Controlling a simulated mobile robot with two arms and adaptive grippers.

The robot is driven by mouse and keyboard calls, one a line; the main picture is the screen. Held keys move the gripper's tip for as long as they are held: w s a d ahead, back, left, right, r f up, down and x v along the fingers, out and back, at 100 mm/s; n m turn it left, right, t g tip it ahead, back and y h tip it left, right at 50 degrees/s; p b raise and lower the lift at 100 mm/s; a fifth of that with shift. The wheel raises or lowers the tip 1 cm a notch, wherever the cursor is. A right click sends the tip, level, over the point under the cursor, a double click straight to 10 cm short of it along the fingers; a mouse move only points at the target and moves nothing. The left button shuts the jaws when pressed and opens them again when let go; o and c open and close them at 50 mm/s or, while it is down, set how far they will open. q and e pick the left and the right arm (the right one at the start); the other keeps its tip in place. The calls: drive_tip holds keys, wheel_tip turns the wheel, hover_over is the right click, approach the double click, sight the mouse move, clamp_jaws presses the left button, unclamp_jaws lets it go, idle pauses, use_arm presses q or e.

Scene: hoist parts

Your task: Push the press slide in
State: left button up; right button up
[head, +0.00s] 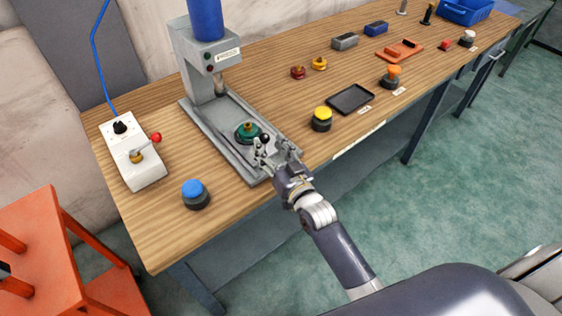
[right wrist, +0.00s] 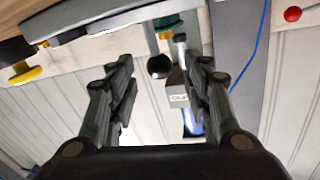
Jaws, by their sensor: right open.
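The press (head: 209,60) stands on the bench, with a grey head and a blue cylinder on top. Its slide (head: 238,112) lies at the base and bears a green round part with a brass top (head: 247,131). A black ball knob (head: 265,138) is at the slide's near end. My right gripper (head: 273,150) is open at this end, close to the knob. In the right wrist view the knob (right wrist: 159,66) shows between the two spread fingers, with no visible grip on it. My left gripper is not in view.
A white control box (head: 132,160) with a red-knobbed lever and a blue button (head: 195,193) are left of the press. A yellow button (head: 322,118) and black tray (head: 350,99) are right. Smaller parts and a blue bin (head: 465,11) lie farther along. An orange stool (head: 60,255) stands lower left.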

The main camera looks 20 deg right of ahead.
drive_tip(key=s+d, duration=0.1)
drive_tip(key=s, duration=0.6)
drive_tip(key=shift+s, duration=0.2)
